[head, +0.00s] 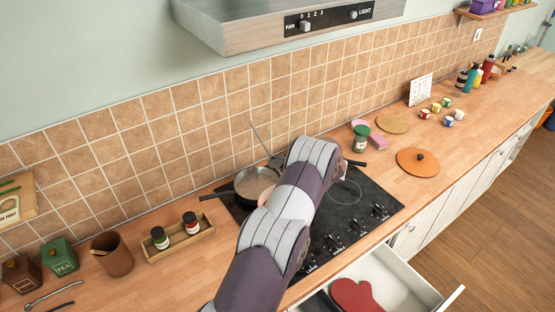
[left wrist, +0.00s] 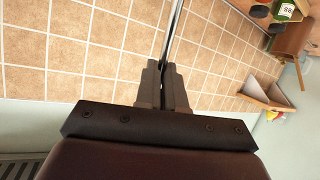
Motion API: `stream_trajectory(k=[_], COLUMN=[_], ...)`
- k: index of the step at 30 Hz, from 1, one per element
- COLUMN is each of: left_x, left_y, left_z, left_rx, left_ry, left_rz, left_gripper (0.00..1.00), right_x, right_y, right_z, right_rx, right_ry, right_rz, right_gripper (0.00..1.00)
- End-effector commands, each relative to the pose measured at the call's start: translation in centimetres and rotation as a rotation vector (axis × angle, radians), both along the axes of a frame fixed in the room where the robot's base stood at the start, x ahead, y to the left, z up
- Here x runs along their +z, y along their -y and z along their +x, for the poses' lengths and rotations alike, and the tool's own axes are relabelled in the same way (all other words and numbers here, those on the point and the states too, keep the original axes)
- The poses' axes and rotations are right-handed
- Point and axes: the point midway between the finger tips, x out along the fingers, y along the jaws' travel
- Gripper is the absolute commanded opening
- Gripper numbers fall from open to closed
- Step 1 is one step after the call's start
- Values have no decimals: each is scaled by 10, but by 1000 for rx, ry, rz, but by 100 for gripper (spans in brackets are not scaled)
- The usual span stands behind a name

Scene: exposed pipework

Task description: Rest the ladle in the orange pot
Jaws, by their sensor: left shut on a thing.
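My left gripper (left wrist: 166,88) is shut on the thin metal handle of the ladle (left wrist: 174,30); the handle runs up and out of the left wrist view. In the head view a thin grey rod, likely the ladle (head: 260,139), slants up to the left from behind my left arm; its bowl is not visible. My left arm covers the gripper and the middle of the hob there. An orange lid with a dark knob (head: 418,161) lies on the counter right of the hob. My right gripper is out of view.
A grey pan (head: 254,181) sits on the hob's left rear. A dark handle (head: 355,163) sticks out right of my arm. A green-lidded jar (head: 361,139) stands behind the hob. A spice tray (head: 180,238) lies at left. An open drawer (head: 398,283) juts out below the counter.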

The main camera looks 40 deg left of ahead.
Motion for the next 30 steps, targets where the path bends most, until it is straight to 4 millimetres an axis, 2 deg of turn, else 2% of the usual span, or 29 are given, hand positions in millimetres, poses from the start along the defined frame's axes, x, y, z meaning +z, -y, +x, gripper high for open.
stream_trajectory(k=[1, 30], left_x=[-10, -115], left_y=[0, 0], left_z=[0, 0], left_rx=[0, 0], left_ry=[-1, -1], left_rz=[0, 1], left_gripper=[0, 0], right_x=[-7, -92], right_y=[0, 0], right_z=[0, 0], right_rx=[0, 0], right_ry=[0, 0], right_rz=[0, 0], right_gripper=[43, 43])
